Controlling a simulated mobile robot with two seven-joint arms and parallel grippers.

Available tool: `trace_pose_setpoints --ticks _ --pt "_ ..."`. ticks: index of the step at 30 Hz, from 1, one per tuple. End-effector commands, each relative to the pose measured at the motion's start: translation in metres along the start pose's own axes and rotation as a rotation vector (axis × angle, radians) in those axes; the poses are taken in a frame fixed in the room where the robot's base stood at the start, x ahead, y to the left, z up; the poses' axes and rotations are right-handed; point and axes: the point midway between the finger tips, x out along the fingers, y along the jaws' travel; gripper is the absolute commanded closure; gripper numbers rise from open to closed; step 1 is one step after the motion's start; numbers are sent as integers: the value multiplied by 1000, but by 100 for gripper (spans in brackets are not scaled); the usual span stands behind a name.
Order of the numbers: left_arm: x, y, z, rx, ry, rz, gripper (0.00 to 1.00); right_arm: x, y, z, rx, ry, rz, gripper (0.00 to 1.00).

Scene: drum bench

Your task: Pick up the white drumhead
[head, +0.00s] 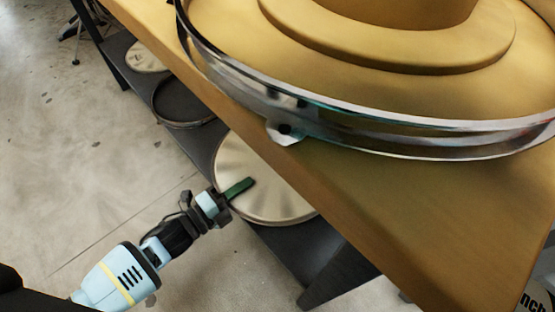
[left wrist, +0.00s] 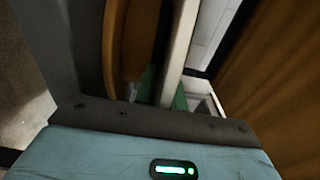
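The white drumhead (head: 262,180) is a pale round disc with a thin rim. It lies on the dark lower shelf under the wooden bench, partly hidden by the bench edge. My left gripper (head: 238,188) reaches in from the lower left, with a green finger over the disc's near-left edge. In the left wrist view, the drumhead's pale edge (left wrist: 178,50) runs between the green fingers of my left gripper (left wrist: 164,92). The fingers sit close on either side and appear shut on it. My right gripper is not in view.
A wooden bench (head: 400,225) fills the right, carrying a large drum part with a shiny metal hoop (head: 350,135). The dark lower shelf (head: 290,250) also holds a dark hoop (head: 183,122) and a smaller pale disc (head: 146,58). The concrete floor (head: 80,150) at left is mostly clear.

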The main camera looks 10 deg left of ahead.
Motion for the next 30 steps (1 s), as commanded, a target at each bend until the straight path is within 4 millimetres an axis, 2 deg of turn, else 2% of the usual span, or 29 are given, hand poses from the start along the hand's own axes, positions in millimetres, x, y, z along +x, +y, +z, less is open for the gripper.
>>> trace_pose_setpoints --ticks 14,20,25,30 --pt "0 -3 0 0 0 -1 100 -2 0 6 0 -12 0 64" --pt "0 -18 0 2 0 -2 100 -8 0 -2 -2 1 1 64" --pt "0 -43 0 3 0 -4 100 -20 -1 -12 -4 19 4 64" --pt "-42 -41 0 1 -1 3 100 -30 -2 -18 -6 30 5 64"
